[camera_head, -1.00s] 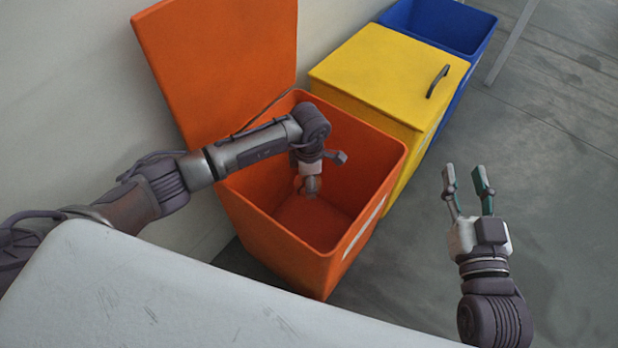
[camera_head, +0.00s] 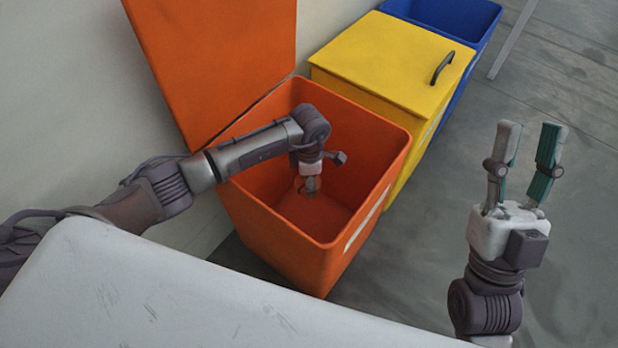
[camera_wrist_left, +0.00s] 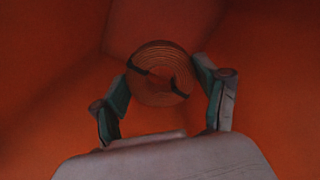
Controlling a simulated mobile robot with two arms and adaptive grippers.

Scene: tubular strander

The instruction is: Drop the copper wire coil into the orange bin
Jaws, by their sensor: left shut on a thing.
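The copper wire coil (camera_wrist_left: 157,97) is a round, ridged ring with dark ties, held between the two fingers of my left gripper (camera_wrist_left: 163,78) in the left wrist view. In the head view my left gripper (camera_head: 311,184) points down inside the open orange bin (camera_head: 257,221), below its rim. The coil is only faintly seen there against the orange walls. In the wrist view, orange walls surround the coil. My right gripper (camera_head: 530,135) is open and empty, fingers up, over the floor at the right.
The orange bin's lid (camera_head: 217,61) stands raised against the wall. A closed yellow bin (camera_head: 385,62) with a dark handle stands beside it, and a blue open bin (camera_head: 452,22) is behind. A pale worn surface (camera_head: 150,300) fills the front left.

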